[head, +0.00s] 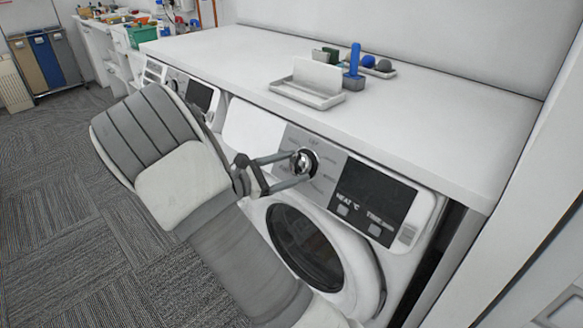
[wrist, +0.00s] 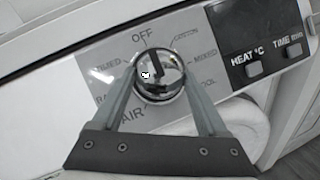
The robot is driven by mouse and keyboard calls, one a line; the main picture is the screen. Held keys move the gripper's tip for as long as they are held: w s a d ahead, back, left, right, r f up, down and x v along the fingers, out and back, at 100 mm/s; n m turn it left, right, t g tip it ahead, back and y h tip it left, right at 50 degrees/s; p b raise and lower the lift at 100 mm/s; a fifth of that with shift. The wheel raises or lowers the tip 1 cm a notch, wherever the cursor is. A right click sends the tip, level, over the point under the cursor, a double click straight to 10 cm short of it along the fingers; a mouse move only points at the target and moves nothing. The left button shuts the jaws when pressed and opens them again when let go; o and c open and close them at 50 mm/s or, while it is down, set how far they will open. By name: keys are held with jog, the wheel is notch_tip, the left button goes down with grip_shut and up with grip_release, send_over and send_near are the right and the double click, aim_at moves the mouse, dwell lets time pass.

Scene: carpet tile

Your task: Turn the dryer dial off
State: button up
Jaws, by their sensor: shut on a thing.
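The dryer (head: 262,140) is the white front-loading machine under the white counter, with a round dark door (head: 305,245). Its dial (wrist: 160,72) is a round chrome knob with a dark bar across it, and it also shows in the head view (head: 304,163). Labels ring the dial, with OFF at the upper left, COTTON and MIXED at the right, and AIR at the lower left. The dial's dark bar points up, slightly left, near OFF. My gripper (wrist: 160,85) is shut on the dial, one finger on each side. It also shows in the head view (head: 300,168).
The dark display panel (head: 372,200) with HEAT and TIME buttons lies right of the dial. A second machine (head: 190,90) stands to the left. The white counter (head: 230,62) overhangs above, holding a tray (head: 310,95) and a blue-handled item (head: 354,65). Carpet floor is open at left.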

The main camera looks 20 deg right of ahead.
jog(key=o, duration=1.3)
jog(key=shift+c, duration=0.2)
jog(key=s+a+p, duration=0.1)
jog(key=a+p, duration=0.1)
jog(key=a, duration=1.5)
jog(key=shift+s+a+r, duration=0.2)
jog(key=shift+s+r, duration=0.2)
jog(key=shift+r, duration=0.05)
jog(key=s+d+r+m+g+y+p, duration=0.3)
jog(key=s+d+r+y, duration=0.1)
jog(key=s+d+r, duration=0.15)
jog(key=s+a+r+m+t+y+p, duration=0.1)
jog(key=s+r+m+t+y+p, duration=0.5)
jog(key=s+r, duration=1.2)
jog(key=m+y+p, duration=0.3)
jog(key=m+y, duration=0.2)
jog(key=y, duration=0.2)
jog(key=shift+r+m+t, duration=0.2)
jog(key=shift+m+t, duration=0.1)
jog(key=shift+t, duration=0.1)
